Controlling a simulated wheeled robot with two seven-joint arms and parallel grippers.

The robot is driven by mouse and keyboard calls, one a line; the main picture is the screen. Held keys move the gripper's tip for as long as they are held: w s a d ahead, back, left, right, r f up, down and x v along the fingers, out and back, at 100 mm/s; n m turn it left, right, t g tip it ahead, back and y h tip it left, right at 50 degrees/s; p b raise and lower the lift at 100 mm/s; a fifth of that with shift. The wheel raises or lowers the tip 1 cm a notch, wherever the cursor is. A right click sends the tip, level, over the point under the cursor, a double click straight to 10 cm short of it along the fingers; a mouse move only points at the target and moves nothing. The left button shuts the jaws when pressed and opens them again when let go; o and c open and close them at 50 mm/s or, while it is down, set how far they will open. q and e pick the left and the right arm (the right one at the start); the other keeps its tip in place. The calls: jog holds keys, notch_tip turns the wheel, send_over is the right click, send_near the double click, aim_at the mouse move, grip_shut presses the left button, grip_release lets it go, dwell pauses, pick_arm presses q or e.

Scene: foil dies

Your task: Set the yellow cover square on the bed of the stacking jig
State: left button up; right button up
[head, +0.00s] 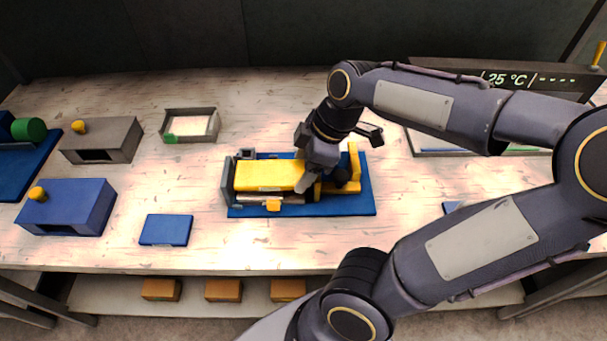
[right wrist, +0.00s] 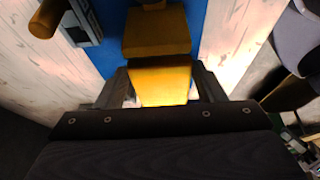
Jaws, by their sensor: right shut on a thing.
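The yellow cover (head: 268,175) is a flat slab over the left part of the stacking jig, roughly in line with its long sides. The jig has a blue base (head: 240,211), a grey end wall (head: 228,184) and a yellow upright (head: 354,160) at its right. My right gripper (head: 318,184) is down over the jig at the cover's right end. In the right wrist view, its fingers (right wrist: 158,88) are shut on yellow material that appears to be the cover (right wrist: 157,38). The gripper hides part of the bed, so I cannot tell whether the cover rests fully on it. My left gripper is not in view.
A blue box (head: 75,215), a grey box (head: 110,135) and a blue plate (head: 166,230) are at the left. A grey-rimmed tray (head: 213,125) stands behind the jig. A display (head: 510,77) is at the back right. Table space around the jig is clear.

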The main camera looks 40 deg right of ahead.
jog(key=shift+f, duration=1.45)
jog(key=shift+f+b, duration=0.2)
jog(key=shift+b, duration=0.2)
jog(key=o, duration=1.1)
jog(key=shift+r, duration=0.1)
